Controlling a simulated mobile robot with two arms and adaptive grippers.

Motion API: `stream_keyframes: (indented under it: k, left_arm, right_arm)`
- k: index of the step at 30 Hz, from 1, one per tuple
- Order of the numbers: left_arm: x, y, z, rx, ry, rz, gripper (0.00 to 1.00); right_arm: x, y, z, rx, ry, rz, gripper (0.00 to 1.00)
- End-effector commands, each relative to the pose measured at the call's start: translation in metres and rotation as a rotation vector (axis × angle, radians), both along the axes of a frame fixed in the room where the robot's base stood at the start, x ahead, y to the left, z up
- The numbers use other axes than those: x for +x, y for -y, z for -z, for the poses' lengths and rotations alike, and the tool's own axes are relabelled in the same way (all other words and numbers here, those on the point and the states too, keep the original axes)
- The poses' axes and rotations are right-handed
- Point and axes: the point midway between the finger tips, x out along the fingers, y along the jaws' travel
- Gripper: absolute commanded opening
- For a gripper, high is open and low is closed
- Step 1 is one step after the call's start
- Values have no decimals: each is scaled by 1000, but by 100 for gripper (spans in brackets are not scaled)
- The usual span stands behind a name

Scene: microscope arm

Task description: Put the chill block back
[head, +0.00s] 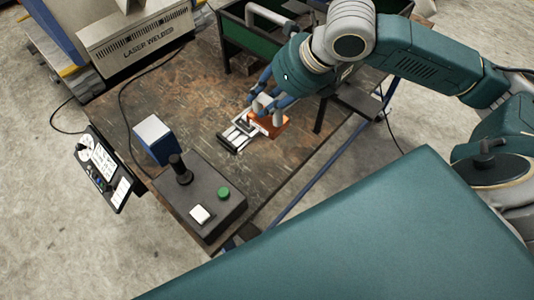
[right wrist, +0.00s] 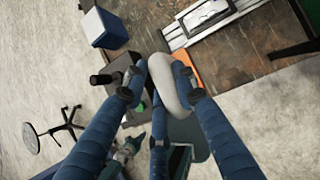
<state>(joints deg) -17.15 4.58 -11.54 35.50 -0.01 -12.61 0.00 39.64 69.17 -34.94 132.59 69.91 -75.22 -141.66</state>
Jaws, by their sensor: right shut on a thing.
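The chill block (head: 273,123), an orange block with a pale grey curved handle, is at the right end of a silver clamp fixture (head: 237,137) on the worktable. My right gripper (head: 264,103) is above the block, its blue fingers shut on the handle. In the right wrist view the grey handle (right wrist: 162,84) is between the fingers, and a strip of the orange block (right wrist: 187,62) shows beside the fixture (right wrist: 205,20). I cannot tell whether the block touches the table.
A green-sided rack (head: 245,40) with another grey handle (head: 277,18) stands at the table's back. A control box (head: 205,205) with a green button and a blue-and-white box (head: 155,138) are in front. The bare tabletop (head: 185,85) left of the fixture is free apart from a cable.

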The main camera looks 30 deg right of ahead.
Motion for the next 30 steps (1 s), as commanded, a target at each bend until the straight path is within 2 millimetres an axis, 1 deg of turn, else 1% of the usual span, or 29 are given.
stream_keyframes:
  k: [1, 2, 5, 15, 21, 24, 30]
  left_arm:
    - [0, 0, -1, -1, -1, 0, 0]
    - [0, 1, -1, -1, -1, 0, 0]
    - [-1, 1, -1, -1, -1, 0, 0]
    - [-1, 1, -4, -1, -1, 0, 0]
    - [-1, 0, -7, -1, -1, -1, 0]
    - [-1, 0, -8, -1, -1, -1, 0]
    - [-1, 0, -9, 0, -1, -2, 0]
  right_arm:
    - [2, 0, -2, 3, 8, -6, 0]
    - [2, 1, 1, 3, 8, -10, 0]
    - [1, 1, 16, 2, 3, -13, 0]
    - [1, 0, 88, 2, 3, -13, 0]
    - [2, -1, 127, 4, 5, -13, 0]
    - [2, 0, 140, 3, 6, -13, 0]
    - [3, 0, 152, 2, 10, -13, 0]
